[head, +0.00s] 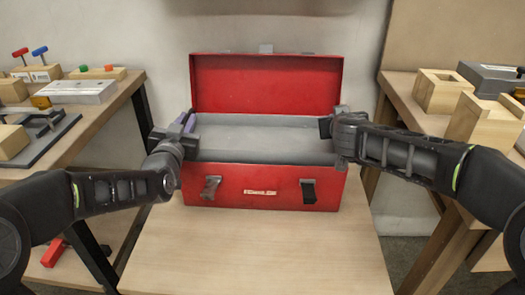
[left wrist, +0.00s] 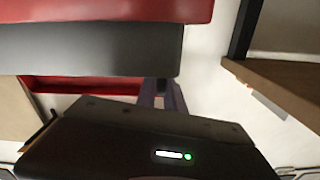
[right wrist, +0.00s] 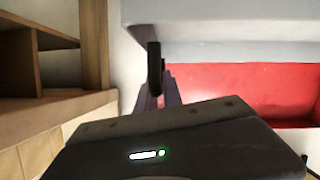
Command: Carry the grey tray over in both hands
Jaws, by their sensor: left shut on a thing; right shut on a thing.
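The grey tray (head: 262,140) sits level at the open top of the red toolbox (head: 262,188), in front of its raised lid. I cannot tell whether it rests on the box or hangs just above it. My left gripper (head: 186,124) is shut on the tray's left end. My right gripper (head: 328,127) is shut on its right end. The tray's grey side also shows in the left wrist view (left wrist: 95,50) and in the right wrist view (right wrist: 215,35).
The toolbox stands on a wooden table (head: 260,250) whose front is clear. A left bench holds blocks, a grey metal block (head: 78,91) and red and blue handled tools. A right bench holds wooden boxes (head: 440,90). A wall is close behind the lid.

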